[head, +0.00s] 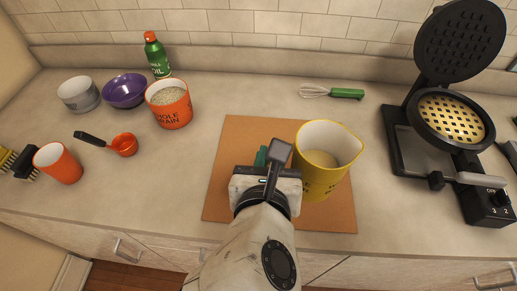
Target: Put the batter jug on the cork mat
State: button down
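The yellow batter jug (320,181) stands upright over the right part of the brown cork mat (229,148) in the head view, with pale batter inside. Its base appears to rest on the mat. Its rim overlaps the mat's right edge in the picture. My gripper (265,158) is over the middle of the mat, just left of the jug. A green finger pad shows at its far side. The wrist hides most of the fingers, so I cannot tell whether they touch the jug or how far apart they are.
An open waffle iron (450,115) stands at the right, and a green-handled whisk (333,92) lies behind. At left are an orange grain canister (170,108), green oil bottle (157,55), purple bowl (125,91), grey bowl (78,95), orange scoop (124,145), orange cup (58,163) and brushes (22,164).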

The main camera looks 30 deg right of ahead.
jog(key=shift+w+a+f+b, duration=0.1)
jog(key=shift+w+a+f, duration=0.15)
jog(key=shift+w+f, duration=1.75)
jog(key=shift+w+a+f+b, duration=0.15)
jog(key=shift+w+a+f, duration=0.05)
jog(key=shift+w+f, duration=1.85)
jog(key=shift+w+a+f+b, duration=0.1)
jog(key=shift+w+a+f, duration=0.15)
jog(key=shift+w+f, duration=1.75)
jog(key=c, duration=1.1)
grip_release()
jog(key=shift+f, duration=0.1)
jog(key=shift+o, duration=0.2)
jog(key=v, duration=1.2)
